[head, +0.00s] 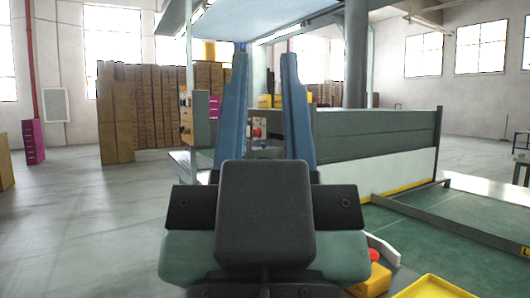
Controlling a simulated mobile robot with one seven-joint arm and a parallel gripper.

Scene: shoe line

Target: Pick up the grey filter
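My gripper (265,58) fills the middle of the head view and points away from the camera. Its two long blue fingers stand well apart, with nothing visible held between them. Its dark body hides much of what lies beyond and below. I cannot make out a grey filter anywhere in this view. A red round part (257,132) and small yellow items (265,101) show in the gap between the fingers, farther off.
A large machine with grey panels (375,140) stands ahead right, beside a green floor area (490,212). A yellow tray (435,289) and a yellow-orange object (375,281) are at bottom right. Stacked brown boxes (165,105) stand behind. Grey floor (85,210) is clear at left.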

